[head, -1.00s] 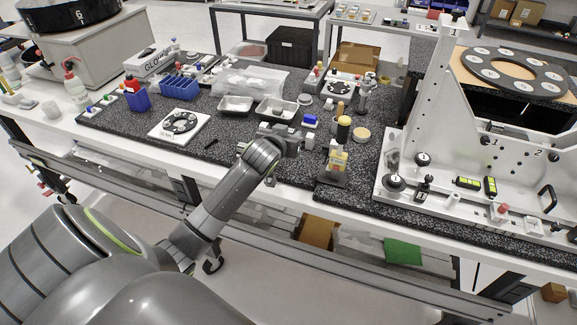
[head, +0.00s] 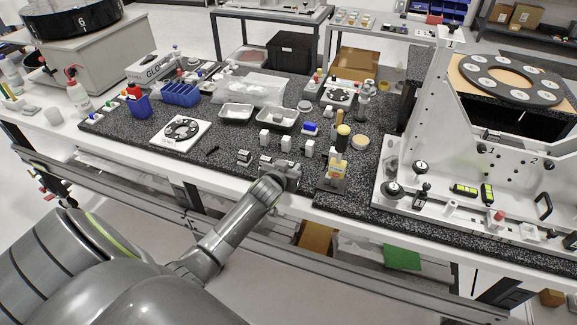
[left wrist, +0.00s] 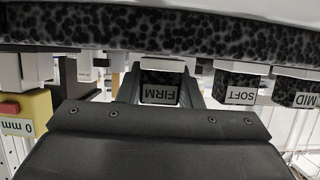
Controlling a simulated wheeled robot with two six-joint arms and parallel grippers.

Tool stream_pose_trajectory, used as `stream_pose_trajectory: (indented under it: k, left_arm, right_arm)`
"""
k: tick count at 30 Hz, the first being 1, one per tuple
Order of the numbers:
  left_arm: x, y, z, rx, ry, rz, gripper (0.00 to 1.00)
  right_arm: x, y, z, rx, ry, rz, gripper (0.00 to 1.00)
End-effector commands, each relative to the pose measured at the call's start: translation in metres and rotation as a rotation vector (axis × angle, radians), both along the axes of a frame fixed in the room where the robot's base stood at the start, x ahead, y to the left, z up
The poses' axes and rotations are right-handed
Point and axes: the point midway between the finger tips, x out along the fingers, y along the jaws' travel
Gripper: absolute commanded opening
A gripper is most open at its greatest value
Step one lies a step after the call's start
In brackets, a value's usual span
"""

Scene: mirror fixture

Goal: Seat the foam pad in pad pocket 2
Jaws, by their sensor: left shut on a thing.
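My left gripper (head: 287,170) is at the front edge of the dark speckled worktop. In the left wrist view my left gripper (left wrist: 160,92) is shut on a dark foam pad labelled FIRM (left wrist: 160,88), one finger on each side. Two similar dark pads, SOFT (left wrist: 237,88) and MID (left wrist: 296,92), sit to its right there. In the head view two dark pads (head: 244,157) (head: 265,160) stand left of the gripper. The white mirror fixture (head: 430,172) stands at the right, with marks 1 and 2 on its plate (head: 512,165). I cannot make out pad pocket 2 itself. My right gripper is not in view.
Several white blocks (head: 286,144) stand just behind the gripper. Metal trays (head: 277,119) and a white card with a black ring (head: 180,131) lie farther back and left.

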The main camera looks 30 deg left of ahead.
Motion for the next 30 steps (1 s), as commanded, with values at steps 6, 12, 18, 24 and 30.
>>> stream_pose_trajectory:
  k: [6, 12, 18, 24, 30]
  left_arm:
    - [0.0, 0.0, -0.003, 0.0, 0.0, 0.0, 0.1]
    - [0.0, 0.0, -0.004, 0.0, 0.0, 0.0, 0.48]
    - [0.0, 0.0, -0.004, -0.001, 0.0, 0.0, 0.54]
    - [0.0, 0.0, -0.005, -0.001, 0.0, 0.0, 0.54]
    - [-0.014, -0.003, 0.001, -0.002, -0.001, 0.0, 0.54]
  right_arm:
    - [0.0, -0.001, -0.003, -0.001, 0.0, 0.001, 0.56]
    - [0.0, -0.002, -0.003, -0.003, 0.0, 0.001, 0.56]
    - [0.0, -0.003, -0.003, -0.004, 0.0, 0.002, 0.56]
    - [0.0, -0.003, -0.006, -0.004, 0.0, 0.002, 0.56]
    - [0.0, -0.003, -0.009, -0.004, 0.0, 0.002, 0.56]
